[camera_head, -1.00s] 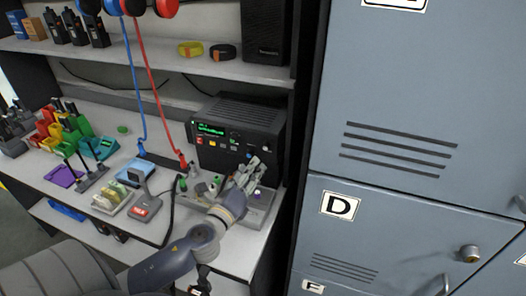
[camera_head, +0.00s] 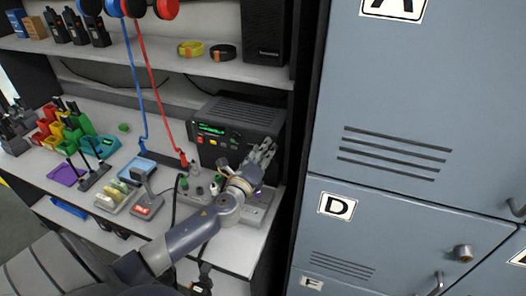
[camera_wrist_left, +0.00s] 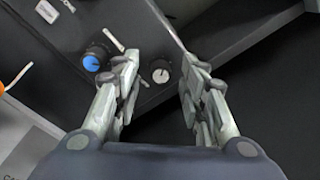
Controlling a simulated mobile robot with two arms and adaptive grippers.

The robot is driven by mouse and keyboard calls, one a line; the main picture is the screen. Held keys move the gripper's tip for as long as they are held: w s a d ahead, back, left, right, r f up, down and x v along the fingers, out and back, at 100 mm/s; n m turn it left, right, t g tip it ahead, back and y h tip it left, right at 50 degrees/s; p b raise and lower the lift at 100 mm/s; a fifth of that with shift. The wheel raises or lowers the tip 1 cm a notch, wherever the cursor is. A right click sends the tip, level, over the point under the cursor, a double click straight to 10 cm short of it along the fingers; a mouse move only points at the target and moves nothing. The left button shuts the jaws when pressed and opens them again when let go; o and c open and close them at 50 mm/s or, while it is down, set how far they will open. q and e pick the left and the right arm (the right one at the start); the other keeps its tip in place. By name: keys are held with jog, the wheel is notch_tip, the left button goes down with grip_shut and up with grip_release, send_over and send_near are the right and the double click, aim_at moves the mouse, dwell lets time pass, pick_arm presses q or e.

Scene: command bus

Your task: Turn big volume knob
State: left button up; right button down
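A black radio unit (camera_head: 243,113) with a green display and several buttons stands on the desk against the locker side. In the left wrist view, its front panel shows a dark knob with a blue face (camera_wrist_left: 93,60) and a smaller pale knob (camera_wrist_left: 160,71). No readable label shows which is the volume knob. My left gripper (camera_head: 266,150) is at the right part of the panel and hides the controls there. In the left wrist view it (camera_wrist_left: 160,66) is open, with the pale knob between its fingers and the blue-faced knob outside the left finger. My right gripper is not in view.
A grey console (camera_head: 250,203) with small knobs lies below my left gripper. A desk microphone (camera_head: 145,200) stands to the left. Red and blue headset cables hang in front of the shelf (camera_head: 180,62). Grey lockers (camera_head: 400,130) rise close on the right.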

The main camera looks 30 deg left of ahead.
pick_arm(q)
jog(key=shift+c, duration=0.3)
grip_shut()
jog(key=shift+f+n, duration=0.1)
jog(key=shift+n, duration=0.2)
jog(key=shift+n+b, duration=1.65)
jog(key=shift+n, duration=2.85)
